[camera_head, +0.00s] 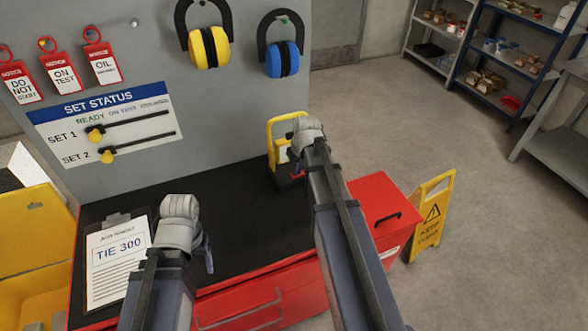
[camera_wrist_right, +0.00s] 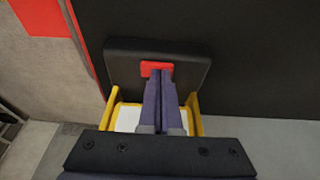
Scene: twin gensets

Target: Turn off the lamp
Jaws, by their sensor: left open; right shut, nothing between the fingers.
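The lamp (camera_head: 271,142) stands on the black bench top, partly hidden behind my right arm. It has a yellow frame, a pale panel and a black base. In the right wrist view its black base (camera_wrist_right: 190,62) carries a red switch (camera_wrist_right: 148,67). My right gripper (camera_wrist_right: 160,74) is shut and empty, with its tips over or at the red switch; I cannot tell whether they touch it. It also shows in the head view (camera_head: 297,165). My left gripper (camera_head: 208,262) is open and empty, above the bench near the clipboard. I cannot tell whether the lamp is lit.
A clipboard (camera_head: 117,262) lies on the bench (camera_head: 225,238) at left. A grey board (camera_head: 140,60) with tags, sliders and two ear defenders rises behind. A yellow bin (camera_head: 35,235) is at far left. A yellow floor sign (camera_head: 432,212) stands right of the red cabinet (camera_head: 375,200).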

